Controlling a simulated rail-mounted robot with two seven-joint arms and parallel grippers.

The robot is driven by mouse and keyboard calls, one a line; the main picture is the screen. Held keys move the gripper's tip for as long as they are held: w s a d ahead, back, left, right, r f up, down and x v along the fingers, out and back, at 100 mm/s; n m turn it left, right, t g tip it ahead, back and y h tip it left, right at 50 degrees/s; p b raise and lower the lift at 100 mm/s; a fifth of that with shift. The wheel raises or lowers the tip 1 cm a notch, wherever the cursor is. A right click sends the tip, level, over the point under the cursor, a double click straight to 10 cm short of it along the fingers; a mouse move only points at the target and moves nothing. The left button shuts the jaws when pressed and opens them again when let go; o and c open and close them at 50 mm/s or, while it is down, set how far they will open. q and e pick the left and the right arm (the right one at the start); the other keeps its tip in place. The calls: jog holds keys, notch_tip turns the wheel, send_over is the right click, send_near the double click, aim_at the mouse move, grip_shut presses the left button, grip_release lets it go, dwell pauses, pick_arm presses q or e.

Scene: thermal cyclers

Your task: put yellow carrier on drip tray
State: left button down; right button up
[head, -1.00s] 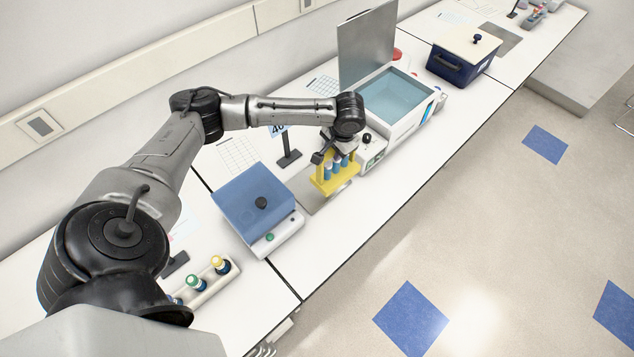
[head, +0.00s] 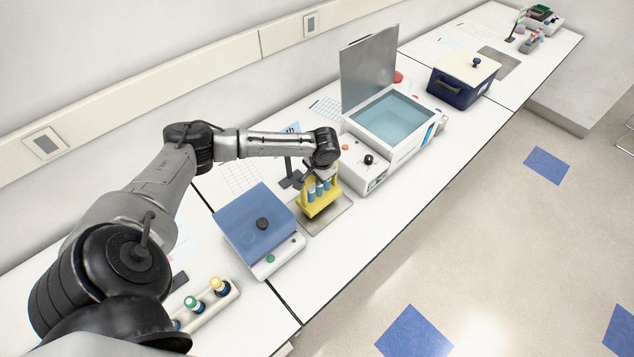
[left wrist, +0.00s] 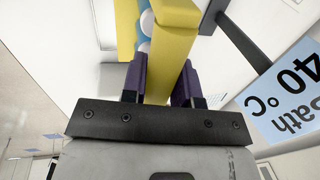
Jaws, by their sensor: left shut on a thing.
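The yellow carrier (head: 319,205) holds several blue tubes and is upright. It also shows close up in the left wrist view (left wrist: 174,40). My left gripper (head: 324,176) is shut on the top of the carrier; in the left wrist view its dark fingers (left wrist: 164,80) clasp the yellow handle. The drip tray (head: 339,211), a flat grey metal plate, lies on the bench beneath the carrier. The carrier is over the tray, but I cannot tell whether it touches it. My right gripper is not in view.
An open water bath (head: 393,118) with its lid raised stands right of the tray. A blue-lidded unit (head: 255,222) stands left of it. A sign on a dark stand (head: 290,180) is close behind the carrier. A dark blue box (head: 462,82) stands farther along.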

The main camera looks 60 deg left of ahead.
aim_at(317, 196)
pick_arm(q)
jog(key=shift+f, duration=1.75)
jog(key=c, duration=0.9)
grip_release()
notch_tip(317, 196, up, 11)
jog(key=d, duration=0.2)
jog(key=s+d+f+m+t+h, duration=0.1)
jog(key=s+d+f+m, duration=0.15)
jog(key=d, duration=0.55)
jog(key=s+d+f+m+h, duration=0.1)
jog(key=s+d+f, duration=0.25)
jog(key=d, duration=0.35)
jog(key=s+d+f+m+t+h, duration=0.15)
jog(key=d+f, duration=0.25)
jog(key=d, duration=0.4)
jog(key=shift+t+y, duration=0.55)
jog(key=shift+t, duration=0.2)
jog(key=s+d+r, duration=0.1)
jog(key=s+d, duration=0.1)
jog(key=s, duration=0.3)
jog(key=s+d+r, duration=0.1)
jog(key=s, duration=0.4)
jog(key=s+d+r+p, duration=0.1)
jog(key=s+d, duration=0.1)
jog(key=s, duration=0.3)
jog(key=shift+s+d, duration=0.15)
jog(key=shift+d, duration=0.15)
